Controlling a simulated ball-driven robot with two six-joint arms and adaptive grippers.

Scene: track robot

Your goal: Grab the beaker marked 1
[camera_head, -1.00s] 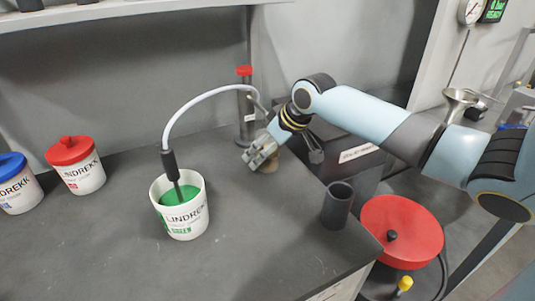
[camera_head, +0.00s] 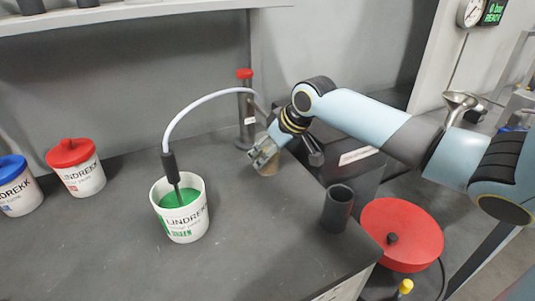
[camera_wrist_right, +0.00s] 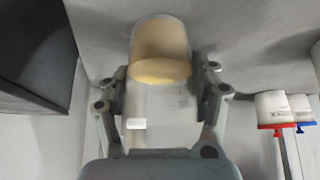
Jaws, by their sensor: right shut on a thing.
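The beaker (camera_wrist_right: 160,45) is a clear vessel with tan contents, seen large in the right wrist view. A small white label shows low on it, but its marking is too blurred to read. My right gripper (camera_wrist_right: 160,82) is shut on the beaker, with one finger on each side. In the head view this gripper (camera_head: 264,156) is at the back right of the dark bench, and the beaker (camera_head: 271,144) is mostly hidden behind it. I cannot tell whether the beaker touches the bench. My left gripper is not in view.
A white bucket (camera_head: 187,226) with green contents and a hose stands mid-bench. Red-lidded (camera_head: 86,180) and blue-lidded (camera_head: 20,194) buckets stand left. A red-topped grey cylinder (camera_head: 246,118) is just behind the gripper. A dark cup (camera_head: 337,208) stands near the right edge.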

